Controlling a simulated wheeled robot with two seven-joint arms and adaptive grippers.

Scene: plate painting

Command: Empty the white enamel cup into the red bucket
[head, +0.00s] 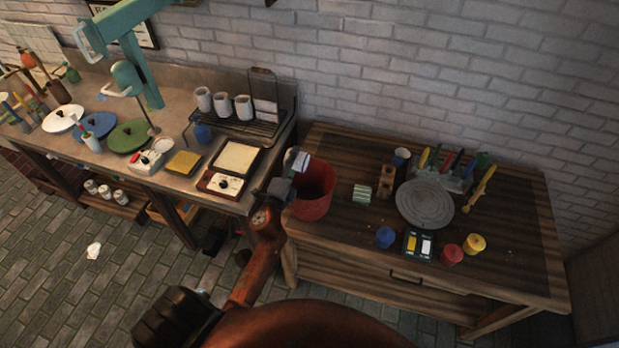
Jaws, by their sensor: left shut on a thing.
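The red bucket (316,196) stands at the left end of the wooden table. My left gripper (291,170) is at the bucket's left rim, shut on a small white object that looks like the white enamel cup (301,161). The cup is at the bucket's upper left rim and appears tilted. The gripper partly covers it, and its inside and contents cannot be seen. The inside of the bucket shows red wall, with its bottom hidden. My right gripper is not in view.
The wooden table (515,235) holds a grey turntable (425,204), paint pots, a palette (417,244) and a tool holder. The workbench at left holds a drying rack (262,131) with white cups, plates and a scale. A brick wall stands behind.

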